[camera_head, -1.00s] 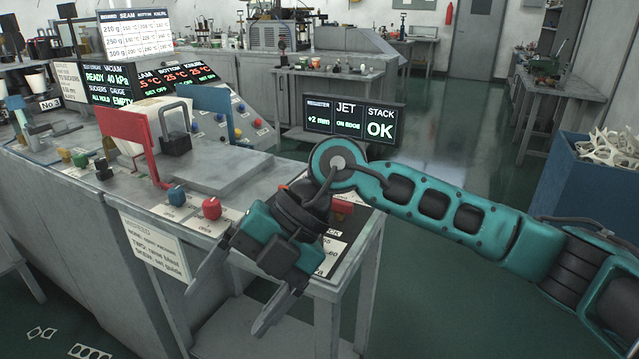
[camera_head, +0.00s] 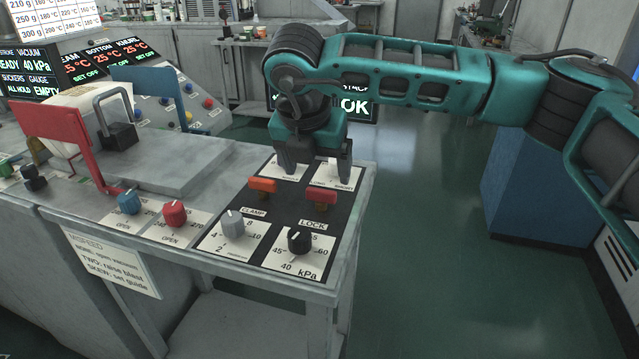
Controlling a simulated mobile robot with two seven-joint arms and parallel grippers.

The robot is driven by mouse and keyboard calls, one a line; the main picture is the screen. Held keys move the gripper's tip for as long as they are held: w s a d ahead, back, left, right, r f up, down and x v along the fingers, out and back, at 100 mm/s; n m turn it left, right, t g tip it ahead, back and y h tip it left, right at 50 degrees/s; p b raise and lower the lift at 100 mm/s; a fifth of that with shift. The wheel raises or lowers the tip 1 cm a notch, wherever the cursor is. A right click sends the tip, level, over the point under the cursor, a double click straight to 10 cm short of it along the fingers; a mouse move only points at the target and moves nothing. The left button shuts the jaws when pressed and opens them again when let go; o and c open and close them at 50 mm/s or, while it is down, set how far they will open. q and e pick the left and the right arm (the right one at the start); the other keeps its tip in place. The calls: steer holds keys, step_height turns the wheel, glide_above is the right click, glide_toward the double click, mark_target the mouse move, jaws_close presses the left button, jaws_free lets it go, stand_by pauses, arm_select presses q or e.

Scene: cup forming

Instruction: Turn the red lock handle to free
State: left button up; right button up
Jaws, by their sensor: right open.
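The red lock handle (camera_head: 321,196) is a short red bar on a brass-coloured stem on the black control panel (camera_head: 274,222), just above the word LOCK. It lies roughly crosswise in the picture. My right gripper (camera_head: 318,173) points down at the panel's far part, with its two dark fingers spread apart and nothing seen between them. The fingertips appear just behind the red handle; whether they touch the panel cannot be told. My left gripper is not in view.
An orange clamp handle (camera_head: 262,185) sits left of the red one. A grey knob (camera_head: 232,224) and a black knob (camera_head: 299,241) stand nearer. Blue (camera_head: 129,202) and red (camera_head: 174,213) knobs are further left. A tall red bracket (camera_head: 56,124) stands at the left.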

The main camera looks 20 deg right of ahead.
mark_target(321, 191)
steer(key=x, duration=0.6)
steer(key=shift+f, duration=0.2)
steer(key=c, duration=1.1)
